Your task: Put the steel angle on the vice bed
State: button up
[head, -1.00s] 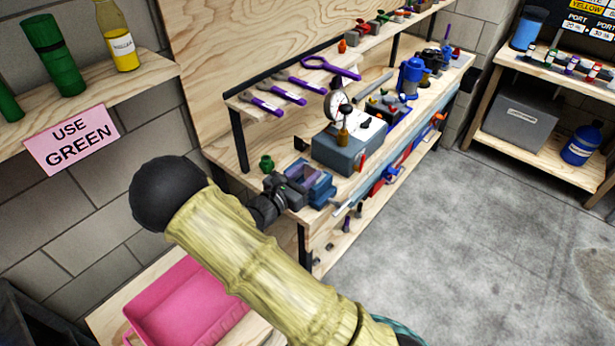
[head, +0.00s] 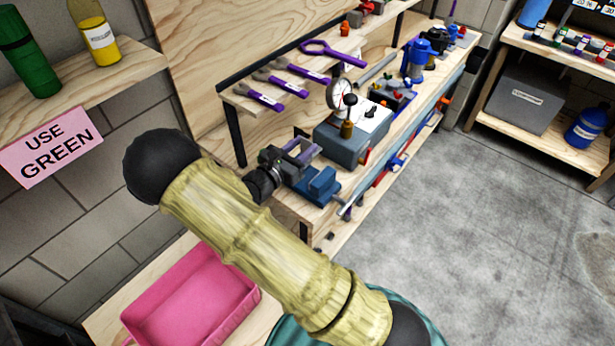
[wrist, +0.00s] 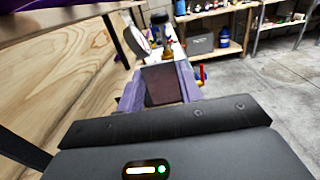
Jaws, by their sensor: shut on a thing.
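My gripper (head: 303,153) is shut on the steel angle, with its purple-grey fingers at the near end of the workbench. In the wrist view, the steel angle (wrist: 162,86) is a dark brownish piece between the fingers. In the head view it is mostly hidden by the gripper, so its shape is unclear. The blue vice (head: 322,187) stands on the bench's near corner, just below and right of the fingers. The gripper appears above and beside it; I cannot tell the exact gap.
A grey block (head: 350,140) with a dial gauge (head: 341,93) stands close beyond the vice. A shelf with purple-handled tools (head: 262,97) overhangs behind the gripper. A pink tray (head: 190,300) lies at lower left. The floor (head: 450,240) at right is clear.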

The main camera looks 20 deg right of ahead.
notch_tip(320, 180, down, 6)
jog(key=shift+w+a+r, duration=0.1)
jog(key=shift+w+r, duration=0.05)
notch_tip(320, 180, down, 4)
jog(key=shift+f+p, duration=0.1)
jog(key=shift+p, duration=0.4)
jog(key=shift+f+b, duration=0.4)
jog(key=shift+f, duration=0.2)
jog(key=o, duration=1.1)
